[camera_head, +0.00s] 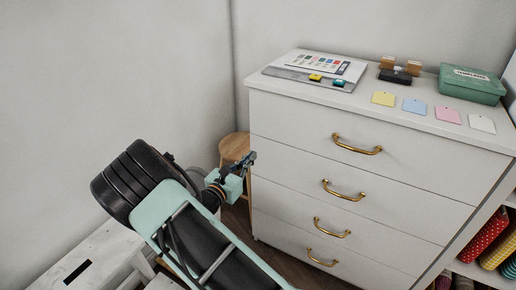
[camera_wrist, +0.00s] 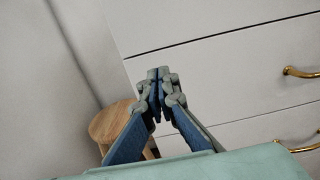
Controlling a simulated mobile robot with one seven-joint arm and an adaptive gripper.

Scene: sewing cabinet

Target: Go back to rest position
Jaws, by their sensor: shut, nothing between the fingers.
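My gripper (camera_head: 247,160) is shut and empty, low in front of the left end of the white dresser (camera_head: 330,180). In the wrist view, the fingertips of my gripper (camera_wrist: 158,75) meet in front of the pale drawer fronts (camera_wrist: 210,60). It appears apart from the dresser, though the exact gap is hard to tell. My arm is folded in the lower left of the head view.
A round wooden stool (camera_head: 234,147) stands left of the dresser, close behind my gripper. A white bench (camera_head: 100,255) is at lower left. Brass handles (camera_head: 357,145) stick out from the drawers. A green box (camera_head: 472,85) and colored cards (camera_head: 414,106) lie on top.

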